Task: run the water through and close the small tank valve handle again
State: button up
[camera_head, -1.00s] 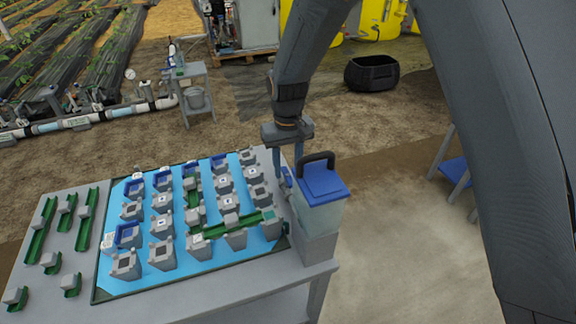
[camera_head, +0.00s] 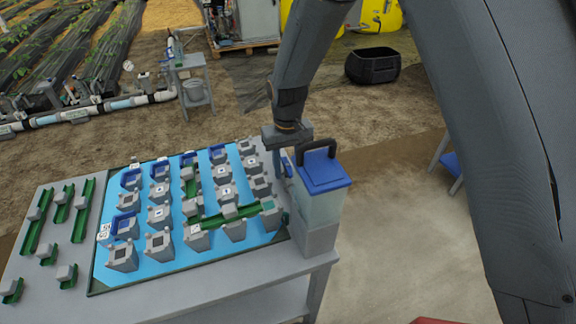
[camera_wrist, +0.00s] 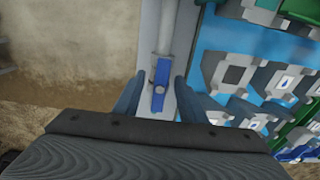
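The small tank (camera_head: 322,205) stands upright at the right end of the table, with a blue lid and a black carry handle on top. Its blue valve handle (camera_wrist: 160,80) shows in the wrist view, lying lengthwise along a grey pipe with a round pivot near its lower part. My gripper (camera_wrist: 156,95) is open, one finger on each side of the valve handle, with gaps visible. In the head view my gripper (camera_head: 287,150) is beside the tank's left side, and its fingertips are partly hidden. Water flow cannot be made out.
A blue board (camera_head: 165,270) with several grey blocks and green channels lies left of the tank. Loose green channel pieces (camera_head: 37,225) lie at the table's left. A black basket (camera_head: 372,67) stands on the ground behind.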

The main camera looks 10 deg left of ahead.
grip_shut()
jog(key=m+p, duration=0.2)
jog(key=m, duration=0.3)
jog(key=shift+r, duration=0.1)
jog(key=m+p, duration=0.2)
jog(key=m, duration=0.3)
jog(key=m+p, duration=0.1)
jog(key=m, duration=0.4)
jog(key=shift+p, duration=0.3)
jog(key=m+p, duration=0.1)
jog(key=m, duration=0.3)
jog(key=shift+m, duration=0.3)
grip_release()
